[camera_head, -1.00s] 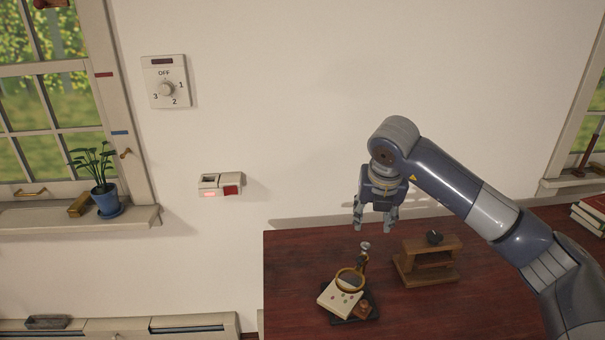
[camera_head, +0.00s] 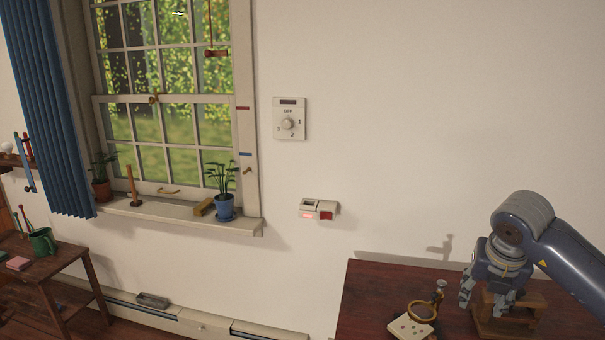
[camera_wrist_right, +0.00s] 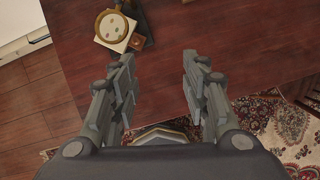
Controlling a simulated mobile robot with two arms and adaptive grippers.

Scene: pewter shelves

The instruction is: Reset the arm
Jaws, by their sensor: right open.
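My right arm (camera_head: 572,255) comes in from the right edge of the head view. My right gripper (camera_head: 487,300) points down over the dark red table, in front of a small wooden stand (camera_head: 535,305). Its fingers are apart with nothing between them. In the right wrist view the two fingers of the right gripper (camera_wrist_right: 160,85) are also spread and empty, above the table top (camera_wrist_right: 165,55) and its edge. My left gripper is not in either view.
A magnifier on a pale board (camera_head: 410,328) lies on the table (camera_head: 375,290), left of the gripper. A dial (camera_head: 290,122) and a small switch box (camera_head: 318,209) are on the wall. A window (camera_head: 170,100), potted plant (camera_head: 222,190) and side table (camera_head: 50,265) are at left.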

